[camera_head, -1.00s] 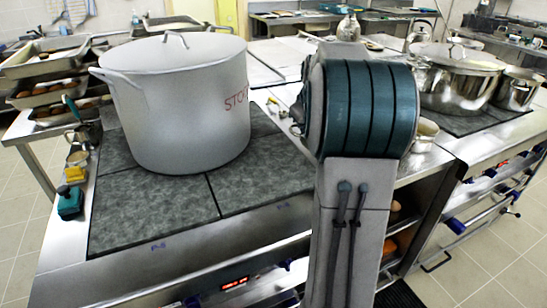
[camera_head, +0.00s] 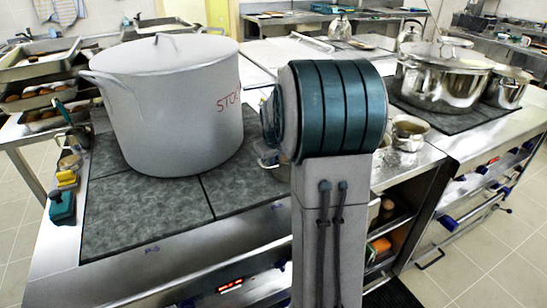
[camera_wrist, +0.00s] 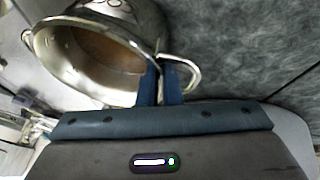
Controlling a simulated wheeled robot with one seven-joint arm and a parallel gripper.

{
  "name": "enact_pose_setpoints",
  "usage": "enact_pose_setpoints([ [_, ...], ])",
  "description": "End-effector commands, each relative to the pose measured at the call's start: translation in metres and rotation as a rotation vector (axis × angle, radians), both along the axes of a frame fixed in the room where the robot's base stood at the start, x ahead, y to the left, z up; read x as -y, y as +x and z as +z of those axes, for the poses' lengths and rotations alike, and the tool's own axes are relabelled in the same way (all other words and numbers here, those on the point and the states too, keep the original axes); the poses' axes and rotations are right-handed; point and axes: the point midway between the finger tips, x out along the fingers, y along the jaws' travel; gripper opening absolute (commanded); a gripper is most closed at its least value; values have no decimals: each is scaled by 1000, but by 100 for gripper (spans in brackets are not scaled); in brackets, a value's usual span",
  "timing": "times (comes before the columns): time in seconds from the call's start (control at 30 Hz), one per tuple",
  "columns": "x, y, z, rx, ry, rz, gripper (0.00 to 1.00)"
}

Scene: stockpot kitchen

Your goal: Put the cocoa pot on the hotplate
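A steel pot with brown contents, which I take as the cocoa pot (camera_wrist: 92,62), fills the upper left of the wrist view. My gripper (camera_wrist: 160,70) is at its rim beside the looped handle, fingers close together with the pot's edge between them. The dark grey hotplate (camera_wrist: 245,45) lies beside and beyond the pot; I cannot tell how high the pot is. In the head view the hotplate (camera_head: 150,210) is on the left counter, bare at the front. My arm hides my gripper and most of the pot there.
A large lidded stockpot (camera_head: 175,105) covers the hotplate's back part. A small steel pot (camera_head: 409,133) stands on the counter at right. Large steel pots (camera_head: 440,80) stand on another dark plate. A yellow-green sponge (camera_head: 66,178) and teal item (camera_head: 62,206) lie at the left edge.

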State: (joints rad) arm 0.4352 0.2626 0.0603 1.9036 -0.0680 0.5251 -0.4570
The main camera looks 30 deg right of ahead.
Motion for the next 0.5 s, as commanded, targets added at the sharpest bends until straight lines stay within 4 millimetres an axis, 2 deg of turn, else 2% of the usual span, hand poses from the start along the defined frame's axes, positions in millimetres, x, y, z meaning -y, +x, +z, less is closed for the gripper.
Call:
enact_pose_setpoints([
  [0.23, 0, 1, -1, 4, -2, 1, 0],
  [0.33, 0, 0, -2, 0, 0, 0, 27],
  [0.5, 0, 0, -2, 0, 0, 0, 27],
])
